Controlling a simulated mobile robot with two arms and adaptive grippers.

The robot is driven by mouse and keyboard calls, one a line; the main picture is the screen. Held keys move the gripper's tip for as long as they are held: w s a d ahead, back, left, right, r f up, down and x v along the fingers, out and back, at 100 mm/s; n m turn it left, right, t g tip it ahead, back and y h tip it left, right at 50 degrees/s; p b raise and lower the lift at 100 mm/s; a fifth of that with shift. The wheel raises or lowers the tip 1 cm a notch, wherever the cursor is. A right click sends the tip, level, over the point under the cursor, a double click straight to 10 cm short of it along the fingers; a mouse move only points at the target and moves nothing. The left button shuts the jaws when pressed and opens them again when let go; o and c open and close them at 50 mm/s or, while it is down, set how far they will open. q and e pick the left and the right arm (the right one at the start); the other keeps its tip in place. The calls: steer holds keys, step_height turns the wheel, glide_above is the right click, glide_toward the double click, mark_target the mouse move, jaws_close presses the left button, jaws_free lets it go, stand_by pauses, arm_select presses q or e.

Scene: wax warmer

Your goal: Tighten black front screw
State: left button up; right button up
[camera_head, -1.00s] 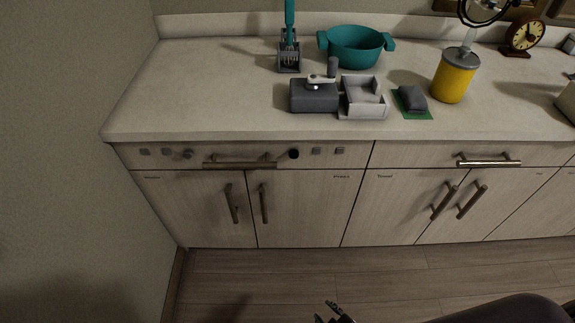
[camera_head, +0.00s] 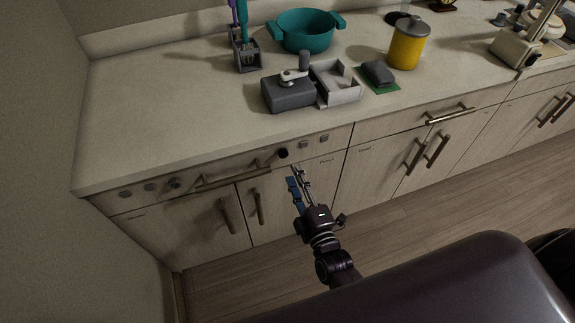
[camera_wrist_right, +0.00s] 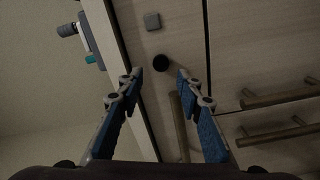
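The black screw (camera_head: 283,153) is a round dark knob on the drawer front, just below the counter edge. In the right wrist view the black screw (camera_wrist_right: 161,62) lies ahead of and between my fingertips, apart from them. My right gripper (camera_head: 295,173) is in front of the cabinet, just below and to the right of the screw. Its blue-padded fingers are spread, with nothing between them, and it also shows open in the right wrist view (camera_wrist_right: 158,75). My left gripper is not in view.
Grey square knobs (camera_head: 303,144) flank the screw. A drawer handle (camera_head: 233,177) runs just left of it. Above, on the counter (camera_head: 170,120), stand a dark grey warmer (camera_head: 289,95), a white tray (camera_head: 343,92) and a teal pot (camera_head: 306,35). The counter's left part is clear.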

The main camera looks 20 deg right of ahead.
mark_target(284, 156)
steer(key=shift+w+a+f+b, duration=0.15)
steer(key=shift+w+b, duration=0.75)
steer(key=shift+w, duration=1.2)
steer(key=shift+w+b, duration=0.75)
steer(key=shift+w, duration=0.6)
arm_select(q)
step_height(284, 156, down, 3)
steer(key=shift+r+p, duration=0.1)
steer(key=shift+p, duration=0.2)
arm_select(e)
steer(key=shift+w, duration=0.15)
